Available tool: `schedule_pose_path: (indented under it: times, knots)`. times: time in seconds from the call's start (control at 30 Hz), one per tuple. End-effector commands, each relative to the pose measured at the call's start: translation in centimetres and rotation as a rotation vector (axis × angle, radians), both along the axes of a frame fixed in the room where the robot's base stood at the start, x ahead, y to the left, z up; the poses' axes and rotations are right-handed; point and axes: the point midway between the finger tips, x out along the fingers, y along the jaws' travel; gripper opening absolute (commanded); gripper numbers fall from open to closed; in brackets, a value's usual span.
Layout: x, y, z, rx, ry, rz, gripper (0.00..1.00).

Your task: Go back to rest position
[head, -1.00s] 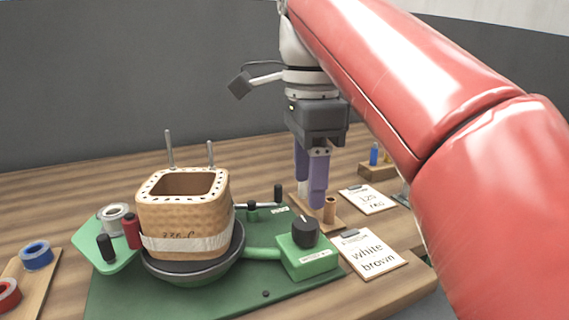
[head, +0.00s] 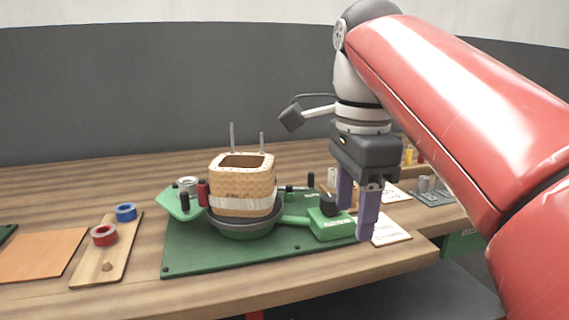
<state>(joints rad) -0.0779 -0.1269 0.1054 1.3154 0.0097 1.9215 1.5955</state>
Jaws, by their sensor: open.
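My gripper (head: 355,213) hangs pointing down at the right of the green winding machine, with its two purple fingers apart and nothing seen between them. It appears in front of the right end of the green base plate (head: 200,262) and overlaps the black knob (head: 329,204) in the picture. My red arm reaches in from the right edge. The tan transformer coil (head: 243,184), wrapped with a white band, sits upright on the dark round holder (head: 246,222) of the machine.
A wooden board (head: 108,262) with a blue tape roll (head: 125,212) and a red tape roll (head: 104,235) lies left. An orange mat (head: 42,254) is further left. White label cards (head: 390,230) lie right of the machine. A grey rack (head: 432,195) stands at the right.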

Motion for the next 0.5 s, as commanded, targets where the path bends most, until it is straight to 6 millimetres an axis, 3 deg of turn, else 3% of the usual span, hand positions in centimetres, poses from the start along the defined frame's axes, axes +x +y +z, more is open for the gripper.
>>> schedule_pose_path:
  times: [0.27, 0.5]
  knots:
    - [-0.9, -0.9, -2.7, -0.011, -0.069, 0.200, 0.58]
    - [-2.3, -2.3, -7.3, -0.052, -0.163, 0.492, 0.58]
